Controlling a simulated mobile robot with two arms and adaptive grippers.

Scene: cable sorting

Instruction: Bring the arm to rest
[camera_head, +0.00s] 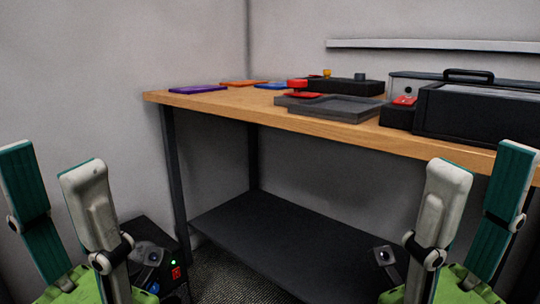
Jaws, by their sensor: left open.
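My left gripper (50,165) is in the lower left, pointing up, with its two fingers spread apart and nothing between them. My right gripper (482,163) is in the lower right, pointing up, also with its fingers apart and empty. Both are in front of the wooden workbench (225,105) in the picture, and neither appears to touch anything. I cannot make out any cable.
On the bench are purple (198,89), orange (243,83) and blue (271,85) flat pieces, a grey tray (335,108), a red object (303,95) and a black case (480,110). A dark lower shelf (265,240) is bare.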

